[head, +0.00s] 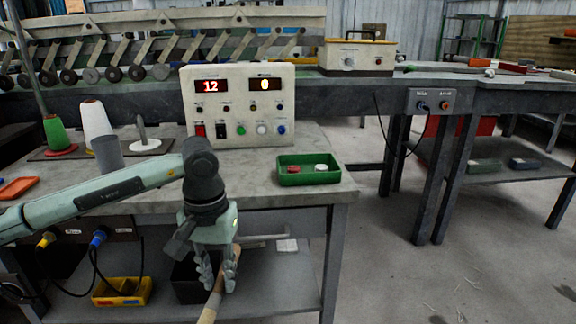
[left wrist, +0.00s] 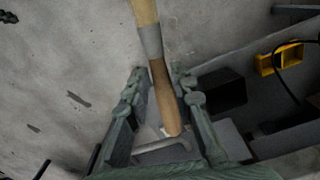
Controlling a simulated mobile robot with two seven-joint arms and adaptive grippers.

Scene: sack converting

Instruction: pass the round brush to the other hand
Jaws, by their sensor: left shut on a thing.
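My left gripper (head: 217,284) hangs in front of the near edge of the workbench, fingers pointing down. It is shut on the round brush (head: 208,311), a slim stick with a pale tan part and a brown wooden part. The pale end runs toward the bottom edge of the head view, where it is cut off. In the left wrist view the brush (left wrist: 149,37) passes between the fingers (left wrist: 162,82), with a grey band between the pale and brown parts. My right gripper is in neither view.
On the workbench (head: 240,180) stand a control box (head: 239,140), a green tray (head: 308,177) with small parts, and thread cones (head: 95,118). Below are a yellow bin (head: 122,291) and a black bin (head: 187,282). The floor (head: 440,285) at right is clear.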

